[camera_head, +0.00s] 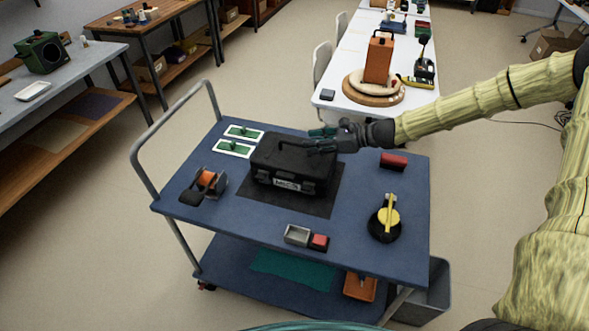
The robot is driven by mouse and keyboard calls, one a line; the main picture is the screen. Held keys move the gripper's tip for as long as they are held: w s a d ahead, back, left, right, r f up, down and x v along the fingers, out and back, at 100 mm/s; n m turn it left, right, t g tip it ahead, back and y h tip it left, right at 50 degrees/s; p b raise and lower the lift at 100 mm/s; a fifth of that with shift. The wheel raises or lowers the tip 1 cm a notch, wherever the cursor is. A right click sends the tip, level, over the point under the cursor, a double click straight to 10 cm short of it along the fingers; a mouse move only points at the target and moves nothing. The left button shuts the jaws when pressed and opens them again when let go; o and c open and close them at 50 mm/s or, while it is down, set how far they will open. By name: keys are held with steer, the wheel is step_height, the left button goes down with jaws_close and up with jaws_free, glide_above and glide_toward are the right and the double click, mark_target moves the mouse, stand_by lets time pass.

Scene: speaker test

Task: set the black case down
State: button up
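The black case (292,167) is a boxy case with a label on its front and a handle on top. It appears upright over a dark mat (300,203) on the blue cart top (245,211). I cannot tell whether its underside touches the mat. My gripper (322,140) reaches in from the right, at the case's top right by the handle. The fingers are small and dark against the case, so I cannot tell whether they are closed on the handle.
On the cart, two green-and-white cards (236,148) lie behind left, an orange tape dispenser (206,184) left, a grey tray (297,235) and red block (319,242) in front, a black-and-yellow round item (385,221) and red box (394,161) right. A handrail (143,170) bounds the left.

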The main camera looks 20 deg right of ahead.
mark_target(295, 144)
steer(key=shift+s+a+p+x, duration=0.15)
steer(key=shift+p+x, duration=0.25)
steer(key=shift+x, duration=1)
steer(key=shift+s+a+p+x, duration=0.15)
steer(key=shift+p+x, duration=0.25)
steer(key=shift+x, duration=1)
steer(key=shift+w+a+f, duration=0.2)
steer(key=shift+w+a, duration=0.25)
jaws_close()
steer(key=shift+w+r, duration=0.1)
steer(key=shift+r, duration=0.1)
